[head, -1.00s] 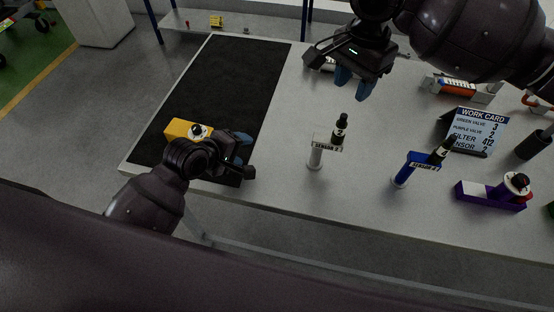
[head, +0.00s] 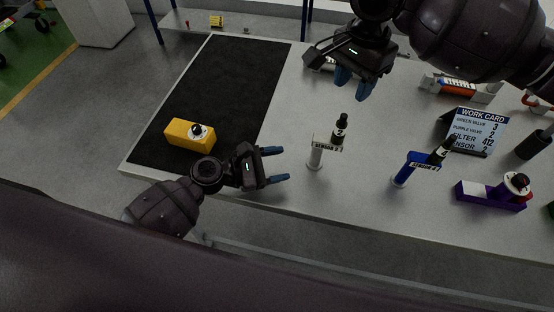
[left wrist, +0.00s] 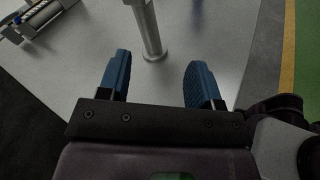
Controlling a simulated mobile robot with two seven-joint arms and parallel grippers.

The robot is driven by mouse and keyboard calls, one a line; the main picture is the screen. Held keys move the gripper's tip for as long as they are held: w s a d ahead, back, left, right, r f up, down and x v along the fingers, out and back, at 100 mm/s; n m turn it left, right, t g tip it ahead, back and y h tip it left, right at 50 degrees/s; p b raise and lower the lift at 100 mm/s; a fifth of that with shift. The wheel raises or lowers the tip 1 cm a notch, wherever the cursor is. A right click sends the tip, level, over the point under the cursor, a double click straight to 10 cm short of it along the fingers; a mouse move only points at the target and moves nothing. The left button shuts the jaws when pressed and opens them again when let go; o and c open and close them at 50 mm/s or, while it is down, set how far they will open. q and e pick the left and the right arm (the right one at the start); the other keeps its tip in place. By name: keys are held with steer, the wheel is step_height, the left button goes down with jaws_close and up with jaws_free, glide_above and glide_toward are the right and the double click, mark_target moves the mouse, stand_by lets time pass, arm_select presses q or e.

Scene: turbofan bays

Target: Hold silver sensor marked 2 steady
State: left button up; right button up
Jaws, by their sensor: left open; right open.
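The silver sensor marked 2 (head: 317,156) stands upright on the bench, with a black cap numbered 2 and a label reading SENSOR. My left gripper (head: 281,165) is open and empty to its left, fingers pointing at it, apart from it. In the left wrist view the silver post (left wrist: 149,30) stands beyond the open fingers (left wrist: 160,80), a little left of the middle; its top is out of frame. My right gripper (head: 352,84) is open and empty above the bench, behind the silver sensor.
A blue sensor (head: 406,172) marked 4 stands to the right. A purple valve block (head: 490,196) and a work card (head: 478,130) are further right. A yellow block (head: 183,139) sits on the black mat (head: 224,80). The bench's front edge runs below my left gripper.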

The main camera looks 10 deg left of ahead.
mark_target(342, 123)
arm_select(q)
steer(key=n, duration=0.1)
steer(key=n+t, duration=0.1)
steer(key=n, duration=0.1)
steer(key=w+n, duration=0.1)
steer(key=shift+w+a+f+n+t+h, duration=0.1)
steer(key=shift+f+n+t+h, duration=0.2)
steer(key=x, duration=1)
steer(key=shift+w+d, duration=0.2)
steer(key=shift+d, duration=0.1)
jaws_close()
arm_select(e)
steer(key=shift+o, duration=1.3)
steer(key=shift+a+f+n, duration=0.3)
steer(key=shift+a+f, duration=0.1)
steer(key=shift+f, duration=0.05)
step_height(342, 123, down, 6)
steer(key=shift+f, duration=0.25)
steer(key=shift+d+f, duration=0.2)
steer(key=shift+f, duration=1.1)
steer(key=shift+d+f, duration=0.2)
steer(key=shift+f, duration=1.1)
